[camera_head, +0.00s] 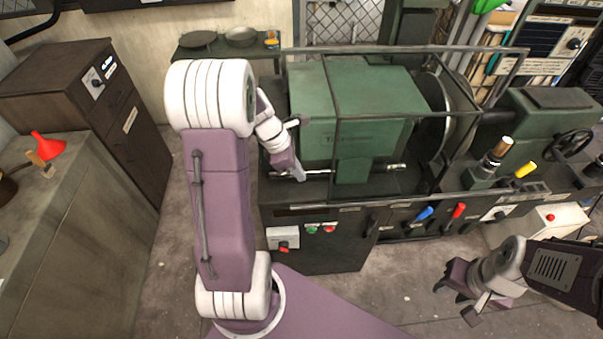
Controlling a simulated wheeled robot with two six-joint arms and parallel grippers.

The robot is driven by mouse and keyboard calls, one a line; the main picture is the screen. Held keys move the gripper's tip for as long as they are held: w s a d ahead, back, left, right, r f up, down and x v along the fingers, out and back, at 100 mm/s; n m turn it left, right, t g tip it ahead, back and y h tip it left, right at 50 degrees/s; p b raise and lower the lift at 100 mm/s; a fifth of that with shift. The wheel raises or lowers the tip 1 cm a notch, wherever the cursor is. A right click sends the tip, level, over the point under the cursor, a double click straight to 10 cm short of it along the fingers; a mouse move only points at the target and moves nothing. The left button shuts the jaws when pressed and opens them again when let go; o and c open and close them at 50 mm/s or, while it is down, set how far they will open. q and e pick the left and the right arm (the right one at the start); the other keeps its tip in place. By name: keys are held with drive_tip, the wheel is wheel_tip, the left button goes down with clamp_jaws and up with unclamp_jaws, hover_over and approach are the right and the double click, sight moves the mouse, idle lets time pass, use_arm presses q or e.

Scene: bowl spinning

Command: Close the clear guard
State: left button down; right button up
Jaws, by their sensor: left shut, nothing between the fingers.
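The clear guard (405,117) is a see-through panel box in a thin dark metal frame. It stands over the green headstock (365,95) and the round metal disc (436,112) of the spinning lathe. Its top bar runs along the back, and its left end is partly behind my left arm. My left gripper (301,177) is shut and empty at the lathe's left front, by the guard's left end; I cannot tell if it touches the frame. My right gripper (454,301) looks open and empty, low over the floor in front of the lathe.
The lathe's front has red and green buttons (320,229) and blue and red levers (441,213). The tailstock (548,115) with a handwheel stands right. A workbench (65,215) and brown cabinet (95,110) stand left. Bare floor lies between bench and lathe.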

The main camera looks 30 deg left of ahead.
use_arm(q)
drive_tip(key=w+d+f, duration=0.3)
drive_tip(key=d+f, duration=0.2)
drive_tip(key=f, duration=0.1)
drive_tip(key=shift+w+d+f, duration=0.15)
drive_tip(key=shift+w+f, duration=0.15)
drive_tip(key=shift+f, duration=0.1)
drive_tip(key=shift+w+d, duration=0.1)
drive_tip(key=shift+d, duration=0.05)
